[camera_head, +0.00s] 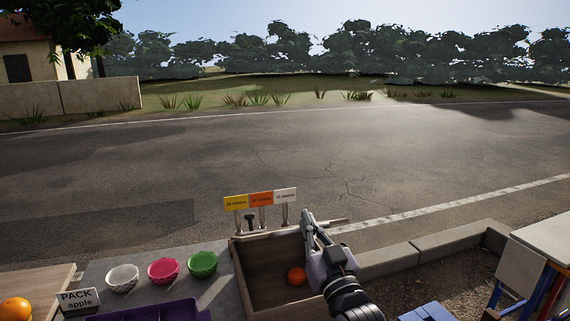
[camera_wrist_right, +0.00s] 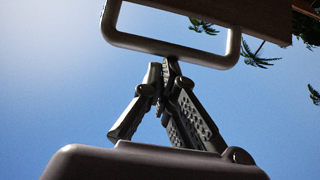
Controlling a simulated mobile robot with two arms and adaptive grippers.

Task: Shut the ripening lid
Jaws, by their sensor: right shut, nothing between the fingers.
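The ripening box (camera_head: 240,278) is an open-topped wooden box at the lower middle of the head view, with an orange fruit (camera_head: 297,276) inside. My right gripper (camera_head: 307,216) is over the box's far right part, its fingers shut and empty. In the right wrist view, the shut fingers (camera_wrist_right: 166,68) point up at a grey loop handle (camera_wrist_right: 232,52) below a dark brown panel (camera_wrist_right: 235,10), likely the lid. The tips are at the handle's lower bar; I cannot tell whether they touch. My right arm hides the box's right side. My left gripper is not in view.
White (camera_head: 122,278), pink (camera_head: 163,271) and green (camera_head: 203,264) bowls stand left of the box. Three small signs (camera_head: 261,199) stand behind it. A purple tray (camera_head: 150,312), a PACK apple sign (camera_head: 79,299) and an orange fruit (camera_head: 15,309) are at lower left.

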